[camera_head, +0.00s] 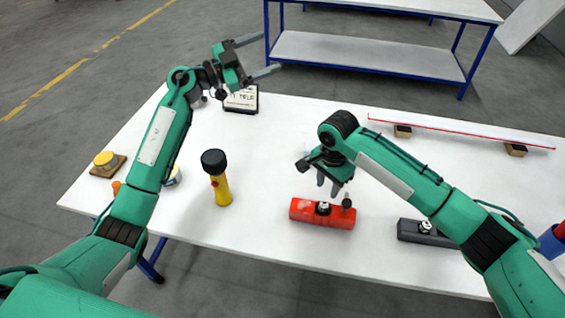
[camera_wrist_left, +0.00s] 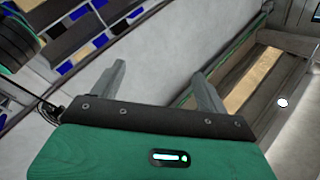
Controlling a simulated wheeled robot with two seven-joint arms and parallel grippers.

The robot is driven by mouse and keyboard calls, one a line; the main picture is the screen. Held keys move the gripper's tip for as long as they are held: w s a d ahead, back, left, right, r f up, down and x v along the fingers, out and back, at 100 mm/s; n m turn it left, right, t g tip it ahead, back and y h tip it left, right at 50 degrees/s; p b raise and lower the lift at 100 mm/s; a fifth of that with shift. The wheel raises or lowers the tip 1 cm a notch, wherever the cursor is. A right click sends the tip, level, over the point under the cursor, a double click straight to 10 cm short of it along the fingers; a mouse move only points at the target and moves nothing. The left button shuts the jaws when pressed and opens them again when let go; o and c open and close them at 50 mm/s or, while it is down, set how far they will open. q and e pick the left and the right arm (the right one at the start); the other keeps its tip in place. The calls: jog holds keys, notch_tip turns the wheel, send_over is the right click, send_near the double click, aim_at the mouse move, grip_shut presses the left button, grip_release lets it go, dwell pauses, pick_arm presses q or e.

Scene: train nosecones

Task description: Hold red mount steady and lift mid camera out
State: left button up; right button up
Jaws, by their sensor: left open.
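The red mount (camera_head: 303,208) lies on the white table in front of my right gripper. A small black-and-white round piece (camera_head: 322,208) sits on its middle, and a dark upright piece (camera_head: 347,201) stands at its right end; I cannot tell which is the mid camera. My right gripper (camera_head: 328,187) points down just above and behind the red mount, with its fingers near each other and nothing clearly between them. My left gripper (camera_head: 258,56) is raised over the far left of the table, fingers spread and empty. In the left wrist view its two fingers (camera_wrist_left: 160,88) stand wide apart.
A dark grey mount (camera_head: 408,230) with a round piece lies right of the red one. A long white bar (camera_head: 460,131) lies at the back right.

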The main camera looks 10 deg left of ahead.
pick_arm(q)
jog(key=s+d+f+m+g+y, duration=0.2)
jog(key=d+f+g, duration=0.3)
jog(key=d+f, duration=0.15)
jog(key=n+g+y, duration=0.1)
jog(key=g+y, duration=0.6)
jog(key=y, duration=0.3)
send_near(298, 204)
jog(key=x, duration=1.2)
jog(key=shift+a, duration=0.1)
